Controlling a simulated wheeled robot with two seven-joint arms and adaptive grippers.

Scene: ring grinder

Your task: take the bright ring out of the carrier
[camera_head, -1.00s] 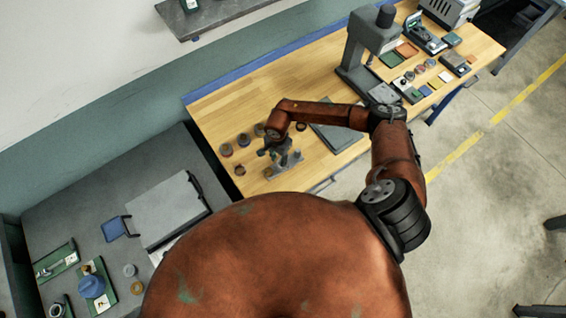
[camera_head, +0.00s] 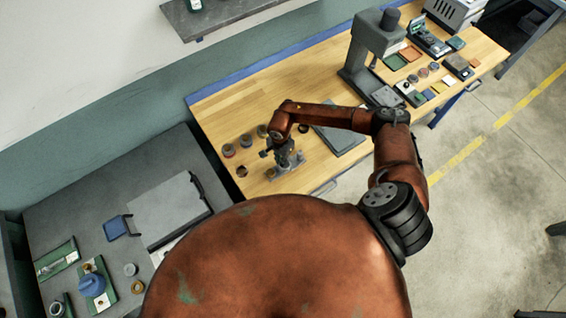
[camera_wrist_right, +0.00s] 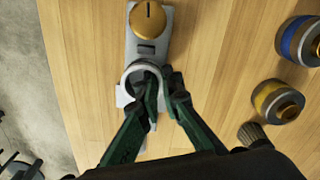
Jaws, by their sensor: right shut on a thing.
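The carrier (camera_wrist_right: 147,48) is a grey metal block with a brass knob (camera_wrist_right: 148,20) at its far end, on the wooden bench. It also shows in the head view (camera_head: 290,168). The bright ring (camera_wrist_right: 135,70), pale and round, shows at the carrier's near part, partly hidden by my fingers. My right gripper (camera_wrist_right: 158,84) has its dark fingertips at the ring's near side and is shut on it. In the head view my right gripper (camera_head: 281,152) reaches down over the carrier. I cannot tell whether the ring is clear of its seat. My left gripper is not in view.
Blue-banded (camera_wrist_right: 298,40) and yellow-banded (camera_wrist_right: 277,101) round parts stand right of the carrier in the wrist view. A grey press (camera_head: 365,55) and several small items stand farther along the bench. A dark flat pad (camera_head: 340,138) lies beside my forearm.

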